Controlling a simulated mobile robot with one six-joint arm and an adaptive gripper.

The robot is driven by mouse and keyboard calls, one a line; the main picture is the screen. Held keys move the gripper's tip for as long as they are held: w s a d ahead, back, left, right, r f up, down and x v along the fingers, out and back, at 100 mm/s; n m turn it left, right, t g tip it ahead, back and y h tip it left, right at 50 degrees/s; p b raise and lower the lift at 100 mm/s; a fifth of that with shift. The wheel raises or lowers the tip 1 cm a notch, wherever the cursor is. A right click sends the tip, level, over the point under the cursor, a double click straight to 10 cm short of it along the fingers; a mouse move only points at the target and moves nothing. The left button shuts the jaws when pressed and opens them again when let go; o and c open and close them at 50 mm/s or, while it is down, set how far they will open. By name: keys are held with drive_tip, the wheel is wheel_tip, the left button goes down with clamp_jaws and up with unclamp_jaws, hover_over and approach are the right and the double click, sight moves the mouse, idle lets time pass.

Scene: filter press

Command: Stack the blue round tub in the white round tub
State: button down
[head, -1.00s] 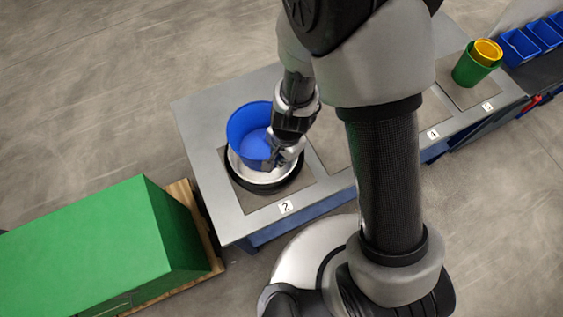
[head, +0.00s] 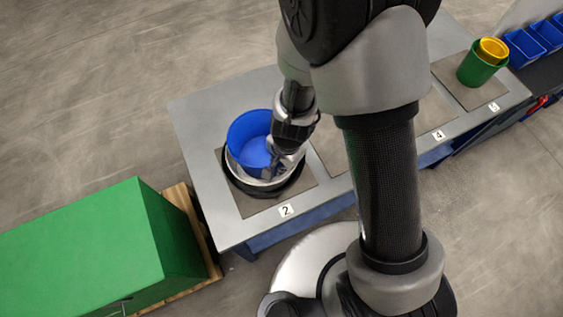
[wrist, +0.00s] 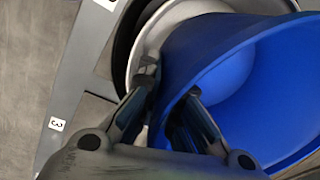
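The blue round tub (head: 252,148) is over and partly inside the white round tub (head: 285,180), tilted. Whether it touches the white tub's floor cannot be told. The white tub sits inside a black round tub or ring at the station marked 2. My gripper (head: 274,166) is at the right side of the blue tub. In the wrist view, its two fingers (wrist: 172,100) straddle the wall of the blue tub (wrist: 240,95) at the rim. The white tub's rim (wrist: 150,45) shows behind it.
The grey table (head: 200,130) has free surface left of the tubs. A green tub (head: 480,70) with a yellow tub (head: 492,50) in it stands at the far right. Blue bins (head: 525,47) lie beyond. A large green box (head: 90,240) stands at lower left.

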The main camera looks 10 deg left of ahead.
drive_tip(key=c, duration=1.8)
unclamp_jaws()
drive_tip(key=shift+r, duration=0.1)
wheel_tip(320, 180, up, 13)
drive_tip(key=d+p, duration=0.1)
drive_tip(key=p, duration=0.9)
drive_tip(key=shift+s, duration=0.4)
